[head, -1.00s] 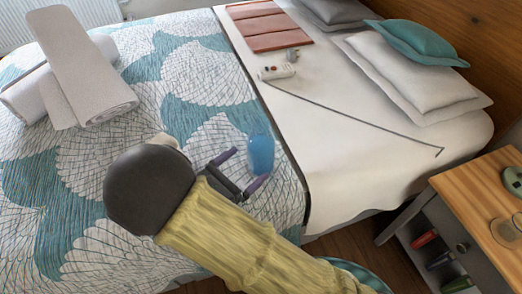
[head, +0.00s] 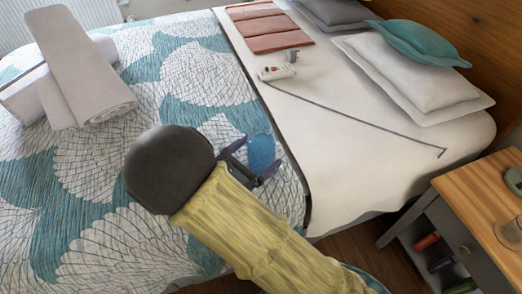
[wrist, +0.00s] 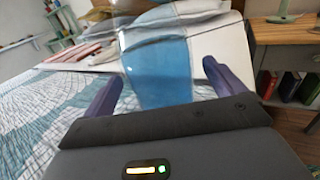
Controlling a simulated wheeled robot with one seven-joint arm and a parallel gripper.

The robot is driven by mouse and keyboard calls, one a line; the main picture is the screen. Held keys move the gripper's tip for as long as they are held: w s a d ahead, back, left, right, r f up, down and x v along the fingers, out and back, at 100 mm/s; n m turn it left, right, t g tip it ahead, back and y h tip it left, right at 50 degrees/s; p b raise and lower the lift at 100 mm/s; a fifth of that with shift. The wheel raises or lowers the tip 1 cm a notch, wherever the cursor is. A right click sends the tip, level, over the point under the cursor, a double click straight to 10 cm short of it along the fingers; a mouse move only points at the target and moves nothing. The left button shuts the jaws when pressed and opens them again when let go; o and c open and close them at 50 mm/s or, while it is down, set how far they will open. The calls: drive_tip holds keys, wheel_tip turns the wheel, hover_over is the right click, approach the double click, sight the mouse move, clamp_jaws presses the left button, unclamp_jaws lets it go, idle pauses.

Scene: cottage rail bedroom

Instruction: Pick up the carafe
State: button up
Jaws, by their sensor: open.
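The carafe (head: 262,150) is a translucent blue vessel on the patterned bedspread, near the edge of the white sheet. In the wrist view the carafe (wrist: 157,75) is upright, blue below and clear above, with its top overlapping the pillows behind. My gripper (head: 259,154) is open, with its two purple fingers on either side of the carafe. In the wrist view the fingers of my gripper (wrist: 162,74) flank it with a visible gap on the right; contact on the left cannot be told. The carafe's base is hidden by my gripper's body.
Rolled towels (head: 85,80) lie at the left of the bed. A white device (head: 277,72), a thin dark rod (head: 350,114) and a folded reddish item (head: 268,26) lie on the sheet. Pillows (head: 415,75) are at the headboard. A wooden nightstand (head: 470,190) stands at right.

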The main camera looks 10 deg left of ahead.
sight(254, 129)
drive_tip(key=shift+c, duration=0.2)
drive_tip(key=shift+d, duration=0.1)
drive_tip(key=c, duration=1.6)
drive_tip(key=shift+s+r, duration=0.1)
drive_tip(key=shift+r, duration=0.1)
drive_tip(key=shift+r+p, duration=1.6)
drive_tip(key=shift+r, duration=3.2)
